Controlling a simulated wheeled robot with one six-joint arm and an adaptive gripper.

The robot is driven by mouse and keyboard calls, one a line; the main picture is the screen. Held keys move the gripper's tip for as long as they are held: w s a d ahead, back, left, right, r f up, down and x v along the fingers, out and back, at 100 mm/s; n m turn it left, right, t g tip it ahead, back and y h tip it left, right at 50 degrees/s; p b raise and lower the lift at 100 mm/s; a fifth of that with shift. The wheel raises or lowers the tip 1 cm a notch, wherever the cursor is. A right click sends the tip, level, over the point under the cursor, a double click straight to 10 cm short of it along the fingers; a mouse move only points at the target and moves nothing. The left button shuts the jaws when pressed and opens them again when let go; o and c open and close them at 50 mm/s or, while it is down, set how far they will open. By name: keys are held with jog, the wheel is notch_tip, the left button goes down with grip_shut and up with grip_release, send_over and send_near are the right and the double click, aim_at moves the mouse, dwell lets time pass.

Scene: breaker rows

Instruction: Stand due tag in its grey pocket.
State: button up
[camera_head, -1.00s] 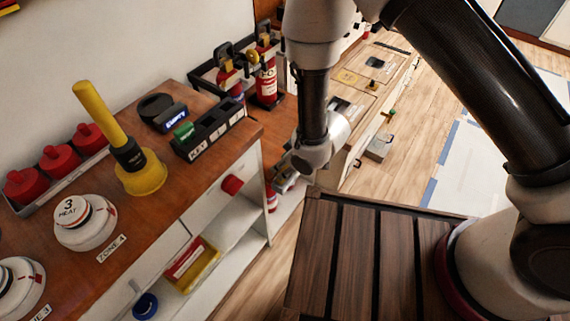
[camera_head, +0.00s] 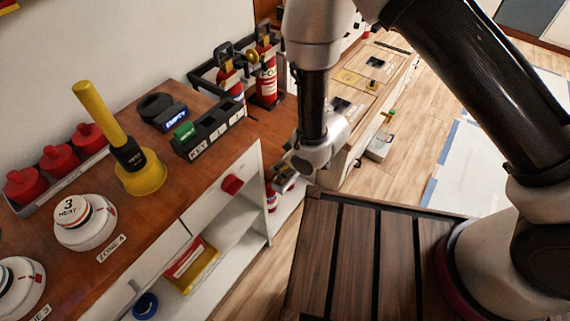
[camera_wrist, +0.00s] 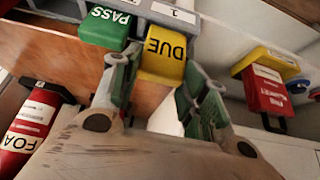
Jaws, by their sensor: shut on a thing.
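The yellow due tag (camera_wrist: 165,52) is between the two fingers of my gripper (camera_wrist: 158,88) in the wrist view, its DUE lettering facing the camera. My gripper is shut on it. The tag's far end lies close to the grey pocket rack (camera_wrist: 215,28); I cannot tell whether it touches or enters a pocket. The green PASS tag (camera_wrist: 104,29) is beside it at the rack. In the head view, the rack (camera_head: 212,132) sits on the wooden counter with a green tag (camera_head: 184,130) at its left end. My gripper (camera_head: 284,176) is partly hidden there, and the due tag is not clear.
A red FOAM extinguisher (camera_wrist: 25,125) stands at left in the wrist view. Red and yellow boxes (camera_wrist: 266,88) are on the opposite side. In the head view, extinguishers (camera_head: 266,78) stand behind the rack, and a yellow-handled plunger-like tool (camera_head: 128,150) stands left of it.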

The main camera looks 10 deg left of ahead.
jog(key=shift+f, duration=1.4)
jog(key=o, duration=0.9)
jog(key=shift+r, duration=0.1)
jog(key=v, duration=1.2)
jog(key=shift+s, duration=0.1)
